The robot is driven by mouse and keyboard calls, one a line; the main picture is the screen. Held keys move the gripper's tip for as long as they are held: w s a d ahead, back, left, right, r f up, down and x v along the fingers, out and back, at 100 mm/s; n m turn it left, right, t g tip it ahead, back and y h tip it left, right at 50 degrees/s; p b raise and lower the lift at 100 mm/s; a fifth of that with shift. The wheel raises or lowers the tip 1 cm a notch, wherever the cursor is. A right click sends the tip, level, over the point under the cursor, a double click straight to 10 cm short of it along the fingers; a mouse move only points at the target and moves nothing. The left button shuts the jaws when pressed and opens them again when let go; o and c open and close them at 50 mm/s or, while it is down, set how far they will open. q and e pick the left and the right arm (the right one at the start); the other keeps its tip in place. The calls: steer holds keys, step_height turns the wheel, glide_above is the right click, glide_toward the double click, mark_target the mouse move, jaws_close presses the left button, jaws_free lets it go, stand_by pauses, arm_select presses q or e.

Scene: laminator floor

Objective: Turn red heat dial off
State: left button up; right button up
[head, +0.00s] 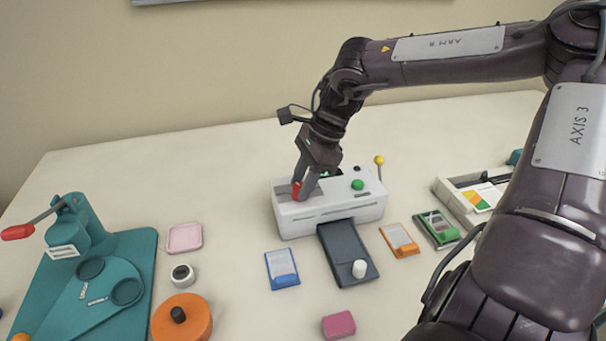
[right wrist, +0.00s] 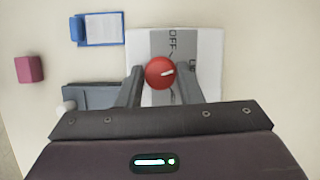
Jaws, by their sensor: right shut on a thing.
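The red heat dial (right wrist: 160,73) sits on a grey panel on top of the white laminator (head: 330,211). In the right wrist view its white pointer mark points right and slightly up, and the printed word OFF stands above the dial. In the head view the dial (head: 296,190) shows partly between the fingers. My right gripper (head: 304,186) reaches down onto the laminator and is shut on the dial, with one finger on each side. It also shows in the right wrist view (right wrist: 160,82). My left gripper is in neither view.
A green button (head: 357,185) and a yellow-tipped lever (head: 379,160) are on the laminator's right side. A dark tray (head: 340,250) extends from its front. Blue (head: 282,268) and orange (head: 400,240) card holders lie nearby. A teal press (head: 85,250) stands left. The table behind is clear.

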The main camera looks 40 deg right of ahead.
steer(key=shift+n, duration=0.5)
steer(key=shift+d+n+g, duration=0.1)
steer(key=shift+n+g, duration=0.3)
steer(key=n+g+p, duration=0.1)
steer(key=n, duration=0.2)
steer(key=shift+w+n, duration=0.15)
steer(key=shift+n, duration=0.15)
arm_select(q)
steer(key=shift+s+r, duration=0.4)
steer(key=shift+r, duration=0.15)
arm_select(e)
steer(key=shift+w+n+g, duration=0.1)
steer(key=shift+n+g, duration=0.6)
steer(key=shift+n, duration=0.7)
steer(key=o, duration=1)
steer(key=shift+c, duration=0.2)
